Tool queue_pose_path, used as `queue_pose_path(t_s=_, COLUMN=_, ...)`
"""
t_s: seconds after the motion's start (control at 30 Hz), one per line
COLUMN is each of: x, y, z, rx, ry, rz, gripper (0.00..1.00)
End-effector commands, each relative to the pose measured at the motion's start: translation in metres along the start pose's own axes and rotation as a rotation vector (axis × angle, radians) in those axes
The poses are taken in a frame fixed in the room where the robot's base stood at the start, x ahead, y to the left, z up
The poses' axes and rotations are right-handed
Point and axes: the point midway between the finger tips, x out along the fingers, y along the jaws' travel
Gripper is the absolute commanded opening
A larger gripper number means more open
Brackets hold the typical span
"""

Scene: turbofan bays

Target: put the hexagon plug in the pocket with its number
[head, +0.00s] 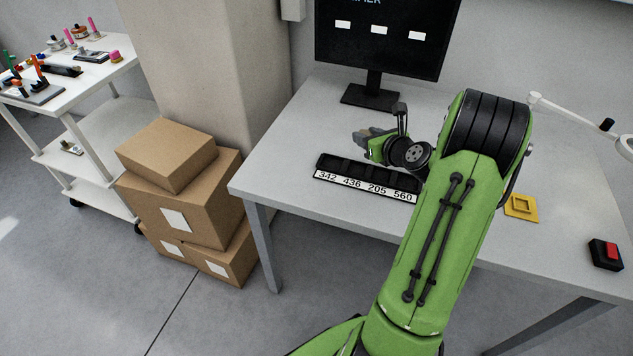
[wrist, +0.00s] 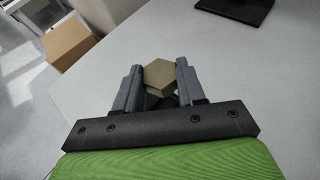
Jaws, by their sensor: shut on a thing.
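My gripper (head: 366,137) is above the table, just behind the black pocket tray (head: 319,170). In the wrist view my gripper (wrist: 157,80) is shut on the tan hexagon plug (wrist: 160,74), one grey finger on each side of it. No number shows on the plug's visible face. The tray has a row of dark pockets and a white front strip reading 342, 436, 205 and 560. My arm hides the tray's right end. I cannot see the plug clearly in the head view.
A monitor (head: 380,45) stands at the back of the white table (head: 280,150). A yellow square holder (head: 520,207) and a black block with a red top (head: 606,253) sit on the right. Cardboard boxes (head: 190,200) and a cart (head: 100,75) stand left. The table's left part is clear.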

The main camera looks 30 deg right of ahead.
Motion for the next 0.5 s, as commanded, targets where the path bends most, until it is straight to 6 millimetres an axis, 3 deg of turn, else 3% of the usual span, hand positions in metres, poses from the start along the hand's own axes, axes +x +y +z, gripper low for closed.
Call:
queue_pose_path(t_s=0.17, x=0.007, y=-0.001, z=-0.013, rx=0.002, ry=0.0, rz=-0.003, gripper=0.02)
queue_pose_path(t_s=0.3, x=0.02, y=-0.001, z=-0.046, rx=0.003, ry=0.002, rz=-0.002, gripper=0.02)
queue_pose_path(t_s=0.5, x=0.034, y=-0.001, z=-0.078, rx=0.001, ry=0.0, rz=-0.002, gripper=0.02)
